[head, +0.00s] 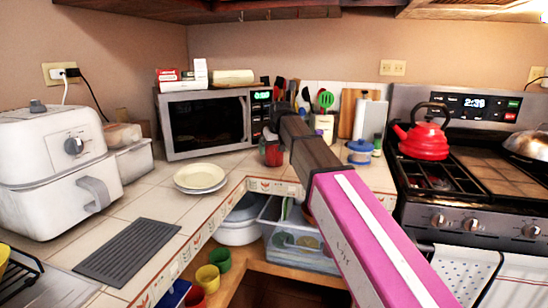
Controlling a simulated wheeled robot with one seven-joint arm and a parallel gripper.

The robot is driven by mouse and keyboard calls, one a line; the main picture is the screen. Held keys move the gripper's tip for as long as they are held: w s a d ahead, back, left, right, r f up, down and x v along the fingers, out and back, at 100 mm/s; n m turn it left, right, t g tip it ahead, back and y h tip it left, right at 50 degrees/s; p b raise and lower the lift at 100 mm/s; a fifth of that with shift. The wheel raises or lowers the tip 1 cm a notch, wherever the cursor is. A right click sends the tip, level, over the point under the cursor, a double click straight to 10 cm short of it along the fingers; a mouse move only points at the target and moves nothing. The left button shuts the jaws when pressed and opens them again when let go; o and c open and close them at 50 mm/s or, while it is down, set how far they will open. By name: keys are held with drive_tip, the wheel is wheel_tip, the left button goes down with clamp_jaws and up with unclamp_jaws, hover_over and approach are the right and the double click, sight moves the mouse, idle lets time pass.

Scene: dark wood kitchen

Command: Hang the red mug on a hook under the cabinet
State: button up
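A red mug (196,297) stands at the bottom edge of the view, low below the counter edge, partly cut off. A dark red, mug-like thing (271,154) is on the counter right of the microwave, just below the end of my arm. My gripper (270,134) is small and dark there, close to this thing. I cannot tell whether it touches or holds it, or whether its fingers are open. The cabinet underside (200,12) runs along the top edge.
A yellow mug (207,279) and a green mug (221,259) are near the red one. Stacked plates (200,177) lie on the counter.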

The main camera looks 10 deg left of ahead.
drive_tip(key=c, duration=1)
drive_tip(key=shift+r, duration=0.1)
drive_tip(key=shift+r, duration=0.5)
drive_tip(key=s+a+r, duration=0.1)
drive_tip(key=s+r, duration=0.2)
drive_tip(key=s+a+r, duration=0.2)
drive_tip(key=s+r, duration=0.1)
drive_tip(key=s, duration=0.1)
drive_tip(key=s+a+r, duration=0.2)
drive_tip(key=s+r, duration=0.1)
drive_tip(key=r, duration=0.1)
drive_tip(key=shift+s, duration=0.25)
